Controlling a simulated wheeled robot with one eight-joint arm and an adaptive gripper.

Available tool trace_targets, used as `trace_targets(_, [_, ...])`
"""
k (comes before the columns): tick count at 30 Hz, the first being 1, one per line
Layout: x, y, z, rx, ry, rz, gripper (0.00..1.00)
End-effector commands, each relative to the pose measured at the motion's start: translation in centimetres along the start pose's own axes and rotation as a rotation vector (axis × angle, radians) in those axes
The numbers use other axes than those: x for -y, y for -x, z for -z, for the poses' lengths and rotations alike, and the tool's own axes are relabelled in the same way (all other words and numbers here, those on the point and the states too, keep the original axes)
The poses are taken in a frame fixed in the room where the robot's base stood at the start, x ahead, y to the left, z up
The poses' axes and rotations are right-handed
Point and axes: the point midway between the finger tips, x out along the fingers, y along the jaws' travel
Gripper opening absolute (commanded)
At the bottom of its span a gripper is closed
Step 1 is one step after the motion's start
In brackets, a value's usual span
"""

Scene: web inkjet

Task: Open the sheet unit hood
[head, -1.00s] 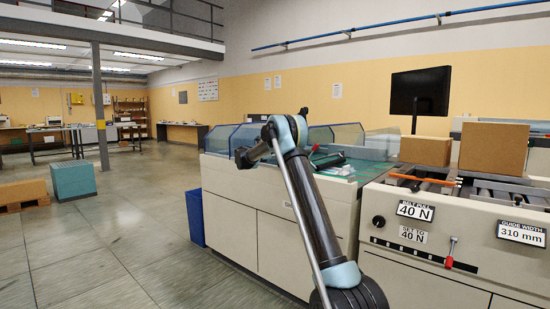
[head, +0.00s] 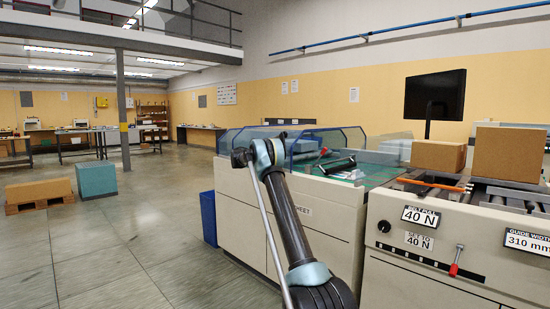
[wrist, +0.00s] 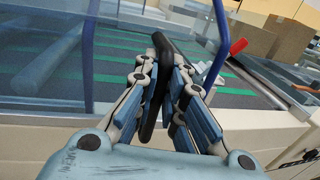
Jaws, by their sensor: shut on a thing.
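The sheet unit (head: 285,220) is a cream cabinet with a green-striped bed. Its hood (head: 290,148) has clear bluish panels with blue edges, standing over the bed. In the wrist view a clear panel and a blue frame edge of the hood (wrist: 88,50) lie close beyond my gripper (wrist: 168,75). The fingers are shut on a black bar-like handle (wrist: 157,85), which runs up between them. In the head view my arm reaches to the hood's front side, and the fingers are hidden behind it. How far the hood is raised I cannot tell.
To the right stands a conveyor unit (head: 420,245) with cardboard boxes (head: 508,153), an orange-handled tool (head: 430,183) and a monitor (head: 435,95). A blue bin (head: 208,218) stands at the cabinet's left corner. The floor to the left is open, with a teal box (head: 96,179) farther off.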

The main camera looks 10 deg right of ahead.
Motion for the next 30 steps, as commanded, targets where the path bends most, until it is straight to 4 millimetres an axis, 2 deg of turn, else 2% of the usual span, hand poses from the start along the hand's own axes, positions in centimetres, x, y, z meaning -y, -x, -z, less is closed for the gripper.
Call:
trace_targets(1, [-0.2,0.6,0.0,0.000,0.000,-0.005,0.00])
trace_targets(5, [-0.2,0.4,0.0,0.000,0.000,-0.004,0.00])
trace_targets(6, [-0.1,0.3,0.0,0.000,0.000,-0.003,0.19])
trace_targets(8, [0.0,0.1,0.0,0.000,0.000,-0.002,0.31])
trace_targets(15, [0.4,-0.8,0.0,0.000,0.000,0.007,0.31])
trace_targets(20, [0.4,-0.5,0.0,0.000,0.000,0.007,0.31])
trace_targets(25, [0.5,1.2,0.0,0.000,0.000,0.007,0.31])
trace_targets(30, [0.4,4.5,0.1,0.000,0.000,0.006,0.31])
